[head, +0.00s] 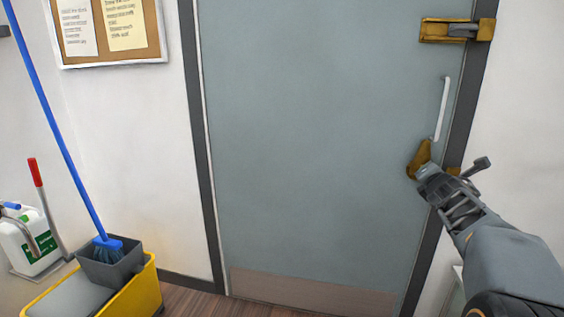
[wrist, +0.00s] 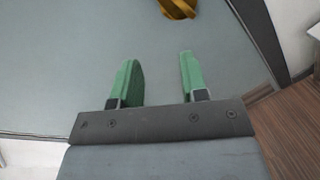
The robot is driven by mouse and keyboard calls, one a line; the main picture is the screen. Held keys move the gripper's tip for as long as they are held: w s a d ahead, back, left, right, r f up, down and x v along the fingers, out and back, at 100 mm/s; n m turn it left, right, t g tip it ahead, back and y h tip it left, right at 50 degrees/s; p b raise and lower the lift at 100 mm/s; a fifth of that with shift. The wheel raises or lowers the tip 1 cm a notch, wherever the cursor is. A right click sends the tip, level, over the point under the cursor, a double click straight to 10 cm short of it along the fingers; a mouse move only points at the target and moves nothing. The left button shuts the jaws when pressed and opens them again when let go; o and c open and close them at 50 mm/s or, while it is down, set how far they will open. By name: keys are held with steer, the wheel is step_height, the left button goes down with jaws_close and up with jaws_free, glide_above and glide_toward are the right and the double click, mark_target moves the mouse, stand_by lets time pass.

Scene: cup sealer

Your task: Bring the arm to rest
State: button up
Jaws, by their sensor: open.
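My arm reaches in from the lower right of the head view. My gripper (head: 452,172) is in front of the right side of a closed grey-blue door (head: 310,130). In the wrist view, the two green fingers of my gripper (wrist: 158,70) stand apart with nothing between them. A brass fitting (head: 420,158) on the door shows just beyond the gripper; a brass piece also shows at the top of the wrist view (wrist: 178,8), past the fingertips. I cannot tell the exact gap to the door.
A pale vertical handle (head: 442,108) and a brass latch (head: 458,30) are on the door's right side. A yellow mop bucket (head: 135,295) with a blue mop (head: 60,130) and a white jug (head: 30,240) stand at lower left. A notice board (head: 108,30) hangs on the wall.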

steer(key=s+a+r+m+g+p, duration=0.2)
steer(key=s+a+r+m+p, duration=0.2)
steer(key=a+r+m+p, duration=0.15)
steer(key=s+a+r+m+g+y+p, duration=0.2)
steer(key=s+a+m+g+y+p, duration=0.1)
steer(key=s+a+m+p, duration=0.6)
steer(key=s+a+r+m+g+y+p, duration=0.2)
steer(key=s+a+m+g+p, duration=0.4)
steer(key=s+a+m+p, duration=0.3)
steer(key=s+a+y+p, duration=0.1)
steer(key=s+p, duration=0.3)
steer(key=p, duration=0.1)
steer(key=shift+s+g, duration=0.3)
steer(key=shift+s, duration=0.1)
